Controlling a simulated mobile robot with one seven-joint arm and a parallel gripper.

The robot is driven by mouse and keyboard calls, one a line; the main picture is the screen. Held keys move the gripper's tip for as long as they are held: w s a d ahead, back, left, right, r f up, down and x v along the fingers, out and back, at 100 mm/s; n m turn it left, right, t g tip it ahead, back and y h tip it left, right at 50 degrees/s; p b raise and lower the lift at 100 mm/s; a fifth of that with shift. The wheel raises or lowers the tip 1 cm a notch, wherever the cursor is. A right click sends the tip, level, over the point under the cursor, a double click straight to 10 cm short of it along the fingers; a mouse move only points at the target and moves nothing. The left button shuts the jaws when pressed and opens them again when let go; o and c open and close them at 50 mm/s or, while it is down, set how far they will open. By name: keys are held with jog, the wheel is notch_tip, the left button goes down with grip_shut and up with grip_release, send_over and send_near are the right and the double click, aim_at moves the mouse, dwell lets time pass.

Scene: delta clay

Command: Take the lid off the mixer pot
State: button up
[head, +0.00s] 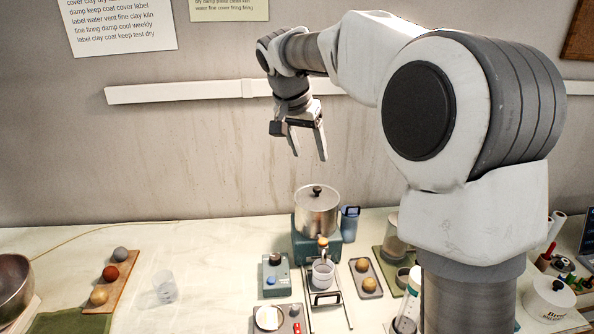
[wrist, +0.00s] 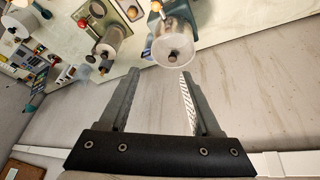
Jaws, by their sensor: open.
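The mixer pot (head: 317,216) is a silver metal pot on a teal base (head: 303,249) at the back of the table. Its lid (head: 316,196) sits on top with a dark round knob (head: 317,189). In the wrist view the lid (wrist: 185,43) shows from above with its knob (wrist: 173,55), just beyond my fingertips. My gripper (head: 308,157) hangs above the pot, pointing down, open and empty. It also shows open in the wrist view (wrist: 156,72), with nothing between its fingers.
A blue cup (head: 350,223) stands right of the pot. A framed stand with a white cup (head: 322,272) is in front of it, beside a green box (head: 275,275). A clear beaker (head: 164,286) and a board with balls (head: 115,278) are at left. The wall is close behind.

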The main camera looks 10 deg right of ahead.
jog(key=w+f+m+p, duration=0.2)
jog(key=w, duration=0.5)
jog(key=p, duration=0.2)
send_over(317, 188)
jog(key=s+a, duration=0.2)
jog(key=f, duration=1.1)
jog(key=shift+s, duration=0.2)
jog(key=shift+p+x, duration=1)
jog(key=shift+x, duration=1.7)
jog(key=shift+w+d+r, duration=0.15)
jog(key=shift+w+r, duration=0.05)
grip_shut()
